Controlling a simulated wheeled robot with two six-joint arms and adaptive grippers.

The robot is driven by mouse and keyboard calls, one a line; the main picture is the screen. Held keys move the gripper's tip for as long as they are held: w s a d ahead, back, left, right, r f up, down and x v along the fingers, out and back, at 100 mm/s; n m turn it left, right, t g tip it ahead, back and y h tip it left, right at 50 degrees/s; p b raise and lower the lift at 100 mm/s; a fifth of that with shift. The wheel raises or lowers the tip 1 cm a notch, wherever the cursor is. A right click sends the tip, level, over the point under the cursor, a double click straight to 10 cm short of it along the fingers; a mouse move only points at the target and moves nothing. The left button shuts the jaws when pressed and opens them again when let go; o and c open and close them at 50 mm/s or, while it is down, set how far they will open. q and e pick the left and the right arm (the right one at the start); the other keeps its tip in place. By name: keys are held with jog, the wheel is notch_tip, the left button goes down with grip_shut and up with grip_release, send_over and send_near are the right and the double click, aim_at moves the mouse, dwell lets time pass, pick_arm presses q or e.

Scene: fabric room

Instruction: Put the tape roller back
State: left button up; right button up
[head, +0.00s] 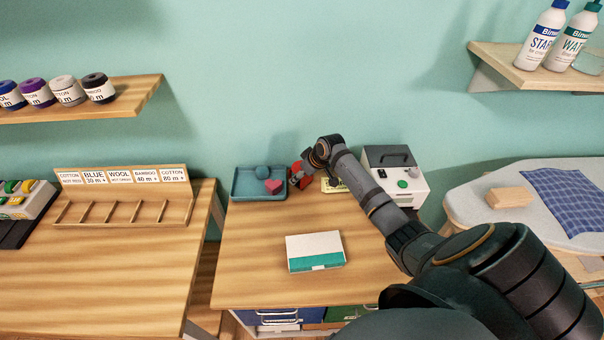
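My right arm reaches in from the right over the middle table. Its gripper (301,176) is at the right edge of a blue tray (262,196), small and mostly hidden behind the wrist. A red and dark shape shows there; I cannot tell whether it is part of the gripper or a tape roller, nor whether the fingers are open or shut. In the tray lie a round teal item (262,172) and a pinkish-red item (274,186). No tape roller can be clearly made out. My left gripper is not in view.
A white and teal box (315,252) lies on the table's front half. A white device (396,174) stands at the back right, behind my arm. A yellowish card (334,186) is partly hidden by the arm. The table's left front is clear.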

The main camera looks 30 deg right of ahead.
jog(key=shift+f, duration=0.15)
jog(key=o, duration=1.3)
jog(key=shift+r, duration=0.3)
jog(key=v, duration=1.1)
jog(key=shift+s+r, duration=0.25)
jog(key=shift+r, duration=0.1)
